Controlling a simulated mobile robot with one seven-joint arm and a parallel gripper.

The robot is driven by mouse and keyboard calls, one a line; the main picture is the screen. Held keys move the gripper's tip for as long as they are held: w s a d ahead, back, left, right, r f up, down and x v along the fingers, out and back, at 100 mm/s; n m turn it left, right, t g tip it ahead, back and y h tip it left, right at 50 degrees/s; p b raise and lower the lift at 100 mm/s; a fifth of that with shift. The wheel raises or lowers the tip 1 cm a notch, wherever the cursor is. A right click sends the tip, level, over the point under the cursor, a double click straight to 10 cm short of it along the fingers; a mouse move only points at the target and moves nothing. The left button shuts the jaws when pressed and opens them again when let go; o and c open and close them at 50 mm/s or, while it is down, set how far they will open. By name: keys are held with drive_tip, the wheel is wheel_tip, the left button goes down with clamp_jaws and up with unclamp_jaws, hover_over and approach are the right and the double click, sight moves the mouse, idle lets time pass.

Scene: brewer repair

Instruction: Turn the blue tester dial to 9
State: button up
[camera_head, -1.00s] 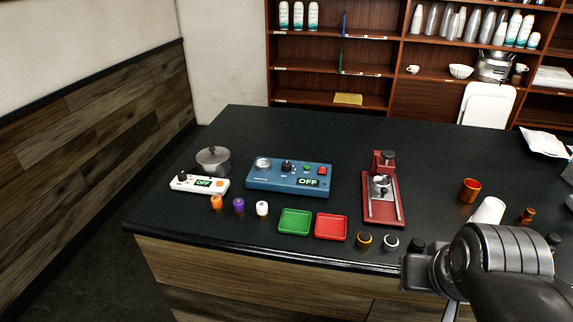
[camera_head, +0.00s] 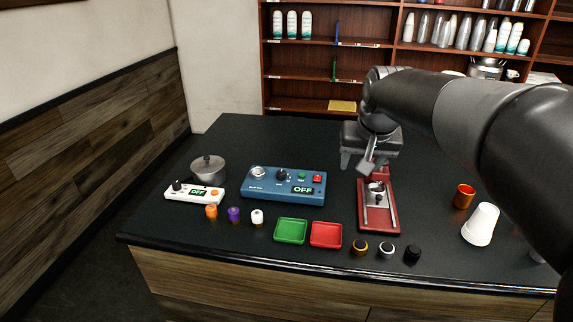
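The blue tester (camera_head: 262,188) lies on the dark counter, left of the middle. Its black dial (camera_head: 281,174) stands on the top face, and the small display (camera_head: 302,190) reads OFF. A round silver part, a green button and a red button are also on it. The dial's number marks are too small to read. My gripper (camera_head: 356,172) hangs to the right of the tester and above the counter, near the back of the red stand. It is apart from the dial. Its fingers appear spread, with nothing seen between them.
The red stand (camera_head: 367,218) is right of the tester. A white device (camera_head: 206,197) and a pot (camera_head: 208,170) are to its left. Small caps, a green tray (camera_head: 277,231) and a red tray (camera_head: 326,246) lie in front. Cups stand at right. The counter behind the tester is clear.

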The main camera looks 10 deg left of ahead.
drive_tip(key=w+a+f, duration=0.3)
drive_tip(key=w+a, duration=0.6)
drive_tip(key=w, duration=0.2)
drive_tip(key=n, duration=0.2)
approach(281, 172)
drive_tip(key=shift+h, duration=0.3)
drive_tip(key=x, duration=0.8)
drive_tip(key=shift+w+a+f, duration=0.2)
drive_tip(key=shift+a+f, duration=0.1)
drive_tip(key=shift+c, duration=0.3)
drive_tip(key=c, duration=0.9)
